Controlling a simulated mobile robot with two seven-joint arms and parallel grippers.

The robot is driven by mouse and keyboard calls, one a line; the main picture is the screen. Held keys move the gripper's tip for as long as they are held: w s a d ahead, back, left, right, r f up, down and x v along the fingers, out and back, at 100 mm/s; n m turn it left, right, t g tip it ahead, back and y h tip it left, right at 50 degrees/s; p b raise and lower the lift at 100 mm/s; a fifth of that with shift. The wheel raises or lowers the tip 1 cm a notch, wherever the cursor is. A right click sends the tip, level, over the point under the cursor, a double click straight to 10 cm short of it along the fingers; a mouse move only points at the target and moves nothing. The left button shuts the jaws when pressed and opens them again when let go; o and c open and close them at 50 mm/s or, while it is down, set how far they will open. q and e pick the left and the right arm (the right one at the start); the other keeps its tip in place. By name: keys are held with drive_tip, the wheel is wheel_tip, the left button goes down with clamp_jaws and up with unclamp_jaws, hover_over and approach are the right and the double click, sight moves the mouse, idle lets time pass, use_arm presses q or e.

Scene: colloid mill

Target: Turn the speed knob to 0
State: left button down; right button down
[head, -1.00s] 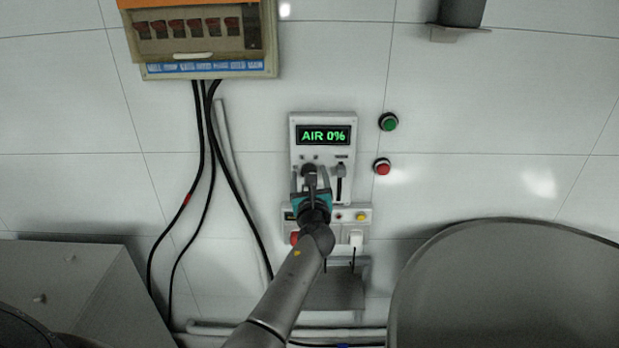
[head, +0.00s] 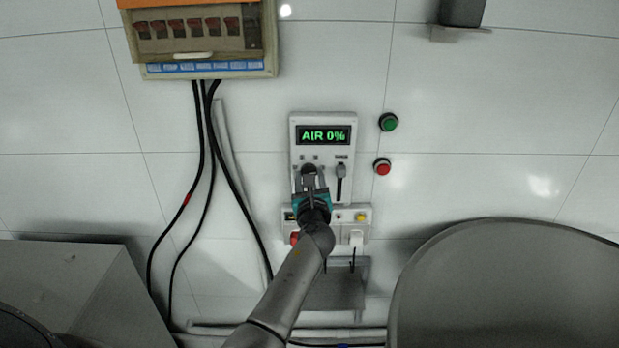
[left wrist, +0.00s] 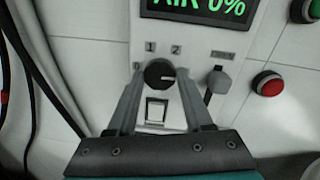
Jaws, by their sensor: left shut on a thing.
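The speed knob (left wrist: 159,73) is round and black on a pale control box (head: 322,119). In the left wrist view a pale mark shows towards the right of its face. My left gripper (head: 310,172) reaches up to the knob from below in the head view. Its fingers (left wrist: 160,76) stand on either side of the knob, shut on it. The display (head: 323,135) reads AIR 0% in green. My right gripper is not in view.
A slider lever (head: 341,168) sits just right of the knob, and a white rocker switch (left wrist: 156,110) below it. Green (head: 388,122) and red (head: 382,166) buttons are on the wall at right. A breaker box (head: 205,68) with hanging black cables is at upper left.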

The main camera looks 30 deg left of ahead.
use_arm(q)
drive_tip(key=shift+s+a+f+n+t+h+b, duration=0.15)
drive_tip(key=shift+n+h+b, duration=0.35)
drive_tip(key=shift+n, duration=5.15)
drive_tip(key=shift+w+d+r+n+t+h+b, duration=0.15)
drive_tip(key=shift+n+b, duration=0.65)
drive_tip(key=shift+n, duration=4.9)
drive_tip(key=shift+s+a+f+n+t+h+b, duration=0.1)
drive_tip(key=shift+f+n+t+h+b, duration=0.4)
drive_tip(key=shift+n, duration=5.15)
drive_tip(key=shift+r+g, duration=0.3)
drive_tip(key=shift+r, duration=0.05)
drive_tip(key=shift+c, duration=1.5)
unclamp_jaws()
